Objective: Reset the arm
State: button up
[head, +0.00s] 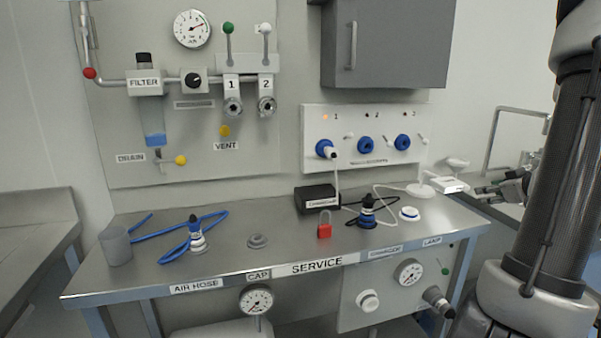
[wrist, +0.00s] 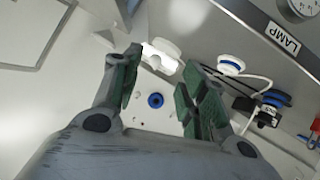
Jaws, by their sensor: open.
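My gripper (wrist: 162,62) is open in the wrist view, with its two green-padded fingers spread apart. Nothing is held between them. A white lamp (wrist: 162,58) shows beyond the gap between the fingertips. In the head view, my dark arm stands along the right edge. Grey and dark parts that look like my gripper (head: 500,189) are beyond the right end of the service bench (head: 295,250), next to the white lamp (head: 450,185). I cannot tell from the head view how far apart they are.
On the bench are a grey cup (head: 116,246), a blue air hose (head: 178,236), a grey cap (head: 258,241), a red padlock (head: 324,230), a black box (head: 315,199) and a blue-and-black connector (head: 368,212). A socket panel (head: 350,145) and grey cabinet (head: 388,45) are on the wall.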

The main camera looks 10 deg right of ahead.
jog(key=s+d+f+m+g+h, duration=0.3)
jog(key=s+d+f+m+g, duration=0.25)
jog(key=s, duration=0.45)
jog(key=s+a+r+g, duration=0.1)
jog(key=s+a+g, duration=0.35)
jog(key=s, duration=0.35)
jog(key=a+r+n+y, duration=0.1)
jog(key=a+r, duration=0.3)
jog(key=a, duration=0.6)
jog(key=s+a+r+n+t+y, duration=0.1)
jog(key=a+r, duration=0.3)
jog(key=a, duration=0.7)
jog(key=s+a+r+n+t+y, duration=0.1)
jog(key=a+r+y, duration=0.2)
jog(key=a, duration=0.7)
jog(key=shift+a+r+n, duration=0.35)
jog(key=shift+a+r, duration=0.05)
jog(key=shift+r, duration=0.2)
